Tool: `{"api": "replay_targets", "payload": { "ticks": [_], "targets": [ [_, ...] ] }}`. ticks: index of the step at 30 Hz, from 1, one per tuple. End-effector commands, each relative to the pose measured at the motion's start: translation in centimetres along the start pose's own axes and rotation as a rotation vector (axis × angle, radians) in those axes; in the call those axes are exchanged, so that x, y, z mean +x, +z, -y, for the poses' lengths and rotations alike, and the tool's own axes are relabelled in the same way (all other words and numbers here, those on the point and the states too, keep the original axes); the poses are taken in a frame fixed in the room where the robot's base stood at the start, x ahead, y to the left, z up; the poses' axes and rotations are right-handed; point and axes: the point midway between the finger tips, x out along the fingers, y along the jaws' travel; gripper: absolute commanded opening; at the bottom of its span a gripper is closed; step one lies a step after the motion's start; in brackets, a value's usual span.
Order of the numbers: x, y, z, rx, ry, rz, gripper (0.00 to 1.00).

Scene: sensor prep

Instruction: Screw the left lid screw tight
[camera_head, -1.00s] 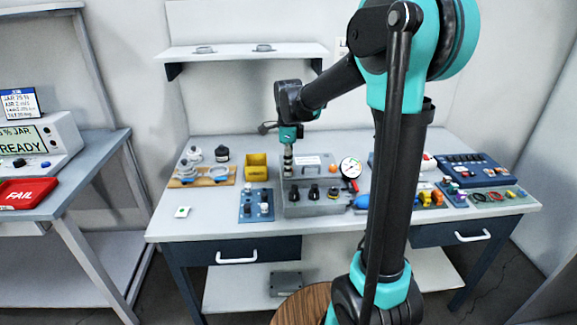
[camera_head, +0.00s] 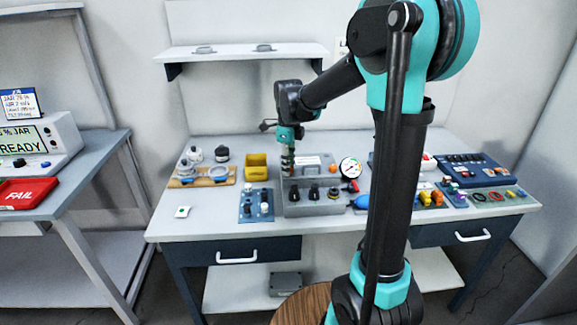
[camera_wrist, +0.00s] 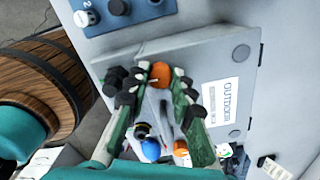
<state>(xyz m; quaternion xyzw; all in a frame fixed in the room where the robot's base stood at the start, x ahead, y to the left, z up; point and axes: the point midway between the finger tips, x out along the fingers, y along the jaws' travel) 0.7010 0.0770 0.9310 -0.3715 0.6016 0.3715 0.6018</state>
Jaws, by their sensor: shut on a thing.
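The grey enclosure (camera_head: 312,208) stands on the middle of the workbench, with dark knobs on its front. Its lid (camera_wrist: 203,62) carries a white label (camera_wrist: 220,104) reading OUTDOOR. My gripper (camera_head: 288,168) points down at the left end of the lid. In the wrist view its two fingers (camera_wrist: 161,78) close around an orange screw head (camera_wrist: 160,72), which I take as the left lid screw. How deep it sits is hidden. A second orange screw head (camera_head: 333,169) stands at the lid's right side.
A dial gauge (camera_head: 350,168) and a blue bulb (camera_head: 361,202) stand right of the enclosure. A yellow bin (camera_head: 256,167) and a blue switch panel (camera_head: 256,206) are on its left.

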Motion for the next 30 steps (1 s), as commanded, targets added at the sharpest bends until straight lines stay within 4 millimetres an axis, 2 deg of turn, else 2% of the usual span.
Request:
{"api": "replay_targets", "payload": {
  "ticks": [2, 3, 7, 16, 20, 23, 30],
  "targets": [
    [0.0, 0.0, 0.0, 0.000, 0.000, 0.001, 0.00],
    [0.0, 0.0, 0.0, 0.000, 0.000, 0.001, 0.28],
    [0.0, 0.0, 0.0, -0.001, 0.000, 0.000, 0.44],
    [-0.1, 0.0, 0.0, -0.001, 0.000, 0.000, 0.44],
    [-0.9, 0.0, 0.0, -0.001, 0.000, 0.000, 0.44],
    [-2.4, 0.0, 0.0, -0.001, 0.000, 0.000, 0.44],
    [-7.3, 0.0, 0.0, -0.001, 0.000, 0.000, 0.44]
  ]
}}
